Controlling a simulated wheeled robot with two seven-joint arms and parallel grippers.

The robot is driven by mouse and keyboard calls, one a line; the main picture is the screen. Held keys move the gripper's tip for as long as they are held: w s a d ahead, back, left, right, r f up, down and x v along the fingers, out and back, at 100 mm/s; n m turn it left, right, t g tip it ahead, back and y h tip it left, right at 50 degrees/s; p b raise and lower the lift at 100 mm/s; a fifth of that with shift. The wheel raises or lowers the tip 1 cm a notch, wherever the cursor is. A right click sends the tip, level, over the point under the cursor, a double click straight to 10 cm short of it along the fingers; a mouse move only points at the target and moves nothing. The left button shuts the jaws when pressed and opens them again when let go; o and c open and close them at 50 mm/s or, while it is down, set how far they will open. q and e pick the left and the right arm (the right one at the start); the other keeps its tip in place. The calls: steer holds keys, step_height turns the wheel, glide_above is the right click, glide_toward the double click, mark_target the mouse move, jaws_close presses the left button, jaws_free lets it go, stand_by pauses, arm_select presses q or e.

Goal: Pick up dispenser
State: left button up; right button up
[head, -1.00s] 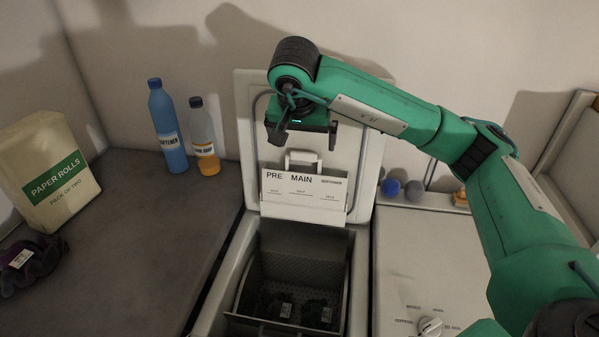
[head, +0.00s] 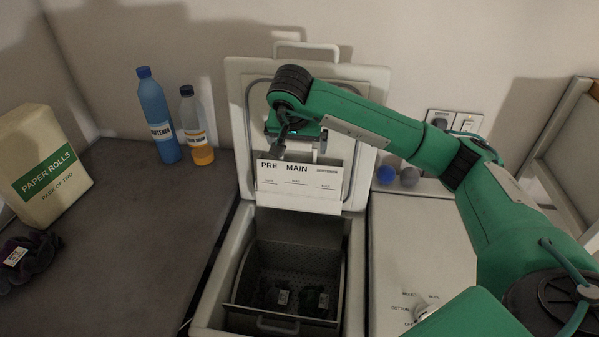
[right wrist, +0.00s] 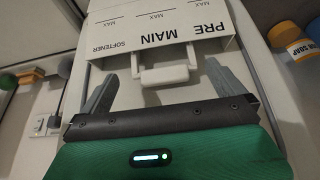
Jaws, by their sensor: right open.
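The dispenser (head: 300,189) is a white box marked PRE, MAIN and SOFTENER, set on the inner face of the raised washer lid (head: 236,85). In the right wrist view the dispenser (right wrist: 165,30) shows upside down, with its white loop handle (right wrist: 163,73) toward me. My right gripper (head: 298,150) is just above the dispenser in the head view. In the right wrist view its open fingers (right wrist: 165,88) stand on either side of the handle, with gaps to both sides. The handle is hidden behind my gripper in the head view. My left gripper is not in view.
Below the lid is the open drum (head: 290,262) with dark cloth items inside. A blue bottle (head: 158,115) and a soap bottle (head: 196,128) stand left, near the paper rolls pack (head: 42,165). A second machine top (head: 410,245) lies right.

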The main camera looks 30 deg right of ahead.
mark_target(298, 147)
steer(key=w+f+p, duration=0.1)
steer(key=w+d+f, duration=0.1)
steer(key=shift+w+d+f+p, duration=0.1)
steer(key=shift+d+f+p, duration=0.05)
steer(key=shift+f+p, duration=0.25)
steer(key=shift+w+d+f, duration=0.1)
steer(key=shift+w+f, duration=0.05)
steer(key=shift+f, duration=0.45)
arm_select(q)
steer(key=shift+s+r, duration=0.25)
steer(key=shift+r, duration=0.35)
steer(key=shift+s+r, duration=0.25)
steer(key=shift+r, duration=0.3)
arm_select(e)
steer(key=shift+c, duration=0.4)
steer(key=c, duration=1.3)
steer(key=shift+r, duration=0.15)
